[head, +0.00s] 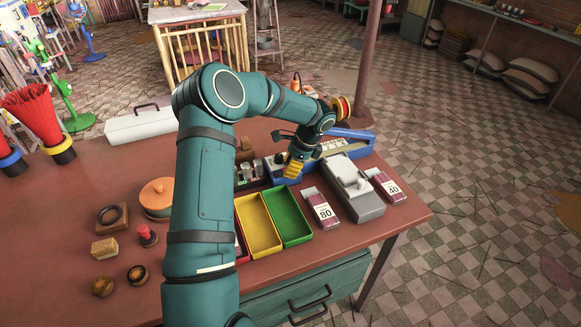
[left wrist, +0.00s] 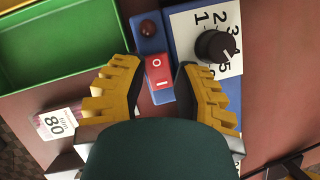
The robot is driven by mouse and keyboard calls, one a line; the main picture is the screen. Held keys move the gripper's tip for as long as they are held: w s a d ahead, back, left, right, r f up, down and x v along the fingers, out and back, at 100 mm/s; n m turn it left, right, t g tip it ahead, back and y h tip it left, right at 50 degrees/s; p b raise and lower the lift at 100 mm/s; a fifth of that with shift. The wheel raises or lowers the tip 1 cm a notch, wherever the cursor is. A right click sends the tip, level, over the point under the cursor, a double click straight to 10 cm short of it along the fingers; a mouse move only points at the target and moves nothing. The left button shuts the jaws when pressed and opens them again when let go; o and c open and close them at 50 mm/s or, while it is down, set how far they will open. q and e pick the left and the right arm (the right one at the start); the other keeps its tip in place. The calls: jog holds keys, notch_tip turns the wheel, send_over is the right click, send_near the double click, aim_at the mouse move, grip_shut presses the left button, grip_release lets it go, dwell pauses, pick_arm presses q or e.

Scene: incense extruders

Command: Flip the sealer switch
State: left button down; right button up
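The blue sealer (head: 352,133) lies toward the back right of the table, and its control end shows in the left wrist view (left wrist: 153,48). There its red rocker switch (left wrist: 159,72), marked O and I, sits between my fingertips. A dark round light or button lies above the switch. A black dial (left wrist: 216,46) on a white numbered plate is to its right. My left gripper (head: 293,166), with yellow ridged fingers, is open and empty (left wrist: 152,68) over the switch; contact cannot be told. In the head view the switch is hidden. My right gripper is out of view.
A yellow tray (head: 258,226) and a green tray (head: 288,217) lie in front of the sealer. A purple-white box marked 80 (head: 321,210), a grey device (head: 362,205) and a box marked 40 (head: 384,184) stand to the right, near the table's edge.

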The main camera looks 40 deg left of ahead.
pick_arm(q)
jog(key=shift+s+f, duration=0.1)
dwell(0.3)
jog(key=shift+s+t+h, duration=0.2)
jog(key=shift+t+h, duration=0.2)
jog(key=shift+t, duration=0.2)
jog(key=shift+s+f+t+h, duration=0.15)
jog(key=shift+t+h, duration=0.55)
jog(key=shift+t, duration=0.6)
jog(key=c, duration=0.7)
grip_release()
jog(key=shift+c, duration=0.2)
jog(key=shift+a+r, duration=0.1)
jog(key=shift+r, duration=0.15)
